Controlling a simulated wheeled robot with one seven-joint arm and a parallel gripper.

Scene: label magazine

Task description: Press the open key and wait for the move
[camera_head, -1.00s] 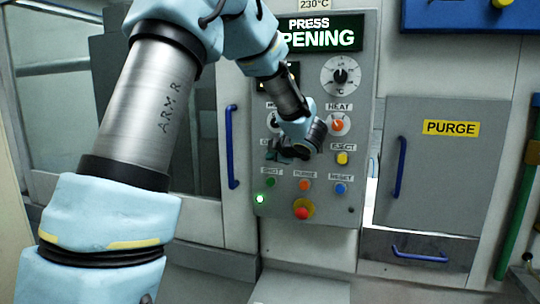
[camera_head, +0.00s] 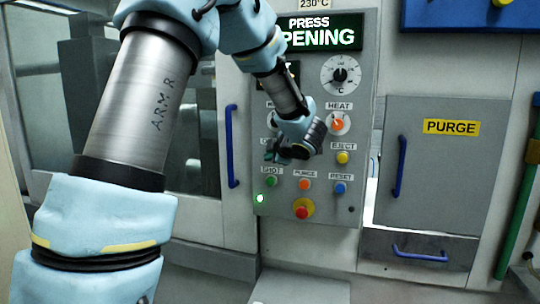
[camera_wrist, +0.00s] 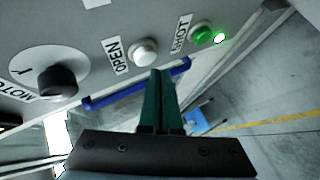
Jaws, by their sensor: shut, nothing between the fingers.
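The open key is a white round button (camera_wrist: 144,51) beside the OPEN label (camera_wrist: 116,54) in the wrist view. My gripper (camera_wrist: 160,73) is shut and empty, its green fingers together. The fingertips show just below and right of the key, close to it; they look slightly apart from it. In the head view my gripper (camera_head: 272,153) is in front of the control panel (camera_head: 325,195) and hides the open key. The display (camera_head: 318,35) shows "PRESS" and "PENING", its left edge hidden by my arm.
The green shot button (camera_wrist: 203,35) is near the open key, with a lit green lamp (camera_head: 260,198) below it. A dark knob (camera_wrist: 57,79) is to the left. A blue handle (camera_wrist: 135,85) runs behind my fingers. A red button (camera_head: 302,208) sits low on the panel.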

